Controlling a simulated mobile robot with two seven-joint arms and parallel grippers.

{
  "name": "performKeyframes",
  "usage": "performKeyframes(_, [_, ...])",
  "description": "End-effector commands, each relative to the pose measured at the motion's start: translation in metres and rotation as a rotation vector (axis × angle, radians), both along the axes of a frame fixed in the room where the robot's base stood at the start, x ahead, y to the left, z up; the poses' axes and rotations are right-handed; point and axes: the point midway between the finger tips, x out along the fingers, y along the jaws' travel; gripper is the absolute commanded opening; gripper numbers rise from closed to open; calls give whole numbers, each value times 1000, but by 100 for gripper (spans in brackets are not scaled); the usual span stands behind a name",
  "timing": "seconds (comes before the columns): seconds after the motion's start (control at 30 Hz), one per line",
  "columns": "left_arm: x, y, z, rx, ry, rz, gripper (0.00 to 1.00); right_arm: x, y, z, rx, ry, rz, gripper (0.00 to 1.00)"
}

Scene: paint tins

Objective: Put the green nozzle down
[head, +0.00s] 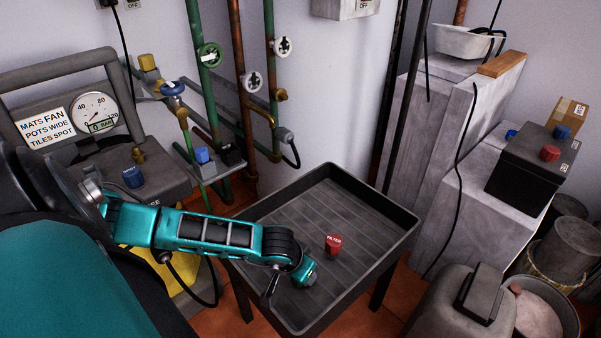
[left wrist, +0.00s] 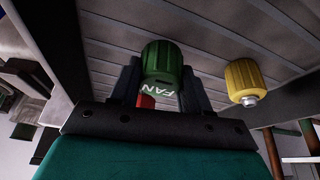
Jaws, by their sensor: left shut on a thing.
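The green nozzle (left wrist: 162,66), marked FAN, is held between the fingers of my left gripper (left wrist: 160,90) in the left wrist view. In the head view, my left gripper (head: 298,278) reaches over the dark ribbed tray (head: 397,224), with part of the green nozzle (head: 308,271) showing at its tip. I cannot tell whether the nozzle touches the tray floor. A red nozzle (head: 333,244) marked FILTER stands in the tray, to the right of and beyond the gripper. A yellow nozzle (left wrist: 241,81) lies on the tray in the left wrist view. My right gripper is not in view.
The tray has raised rims, and its right side is bare. A grey machine with a gauge (head: 97,112) and a blue nozzle (head: 133,177) stands at left. Pipes with valves rise behind. A black battery (head: 530,165) and several buckets (head: 567,248) are at right.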

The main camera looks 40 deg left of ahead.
Motion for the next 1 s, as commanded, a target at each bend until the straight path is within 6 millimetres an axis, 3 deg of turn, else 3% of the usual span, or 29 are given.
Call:
performKeyframes(0.1, [0,0,-22,0,1,1,10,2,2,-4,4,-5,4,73])
performKeyframes(0.5, [0,0,-27,1,-1,-1,10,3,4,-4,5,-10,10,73])
performKeyframes(0.53, [0,0,-26,1,0,-1,49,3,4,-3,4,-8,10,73])
performKeyframes(0.77, [0,0,-26,1,0,-1,71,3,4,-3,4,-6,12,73])
performKeyframes(1.0, [0,0,-25,0,0,0,72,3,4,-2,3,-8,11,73])
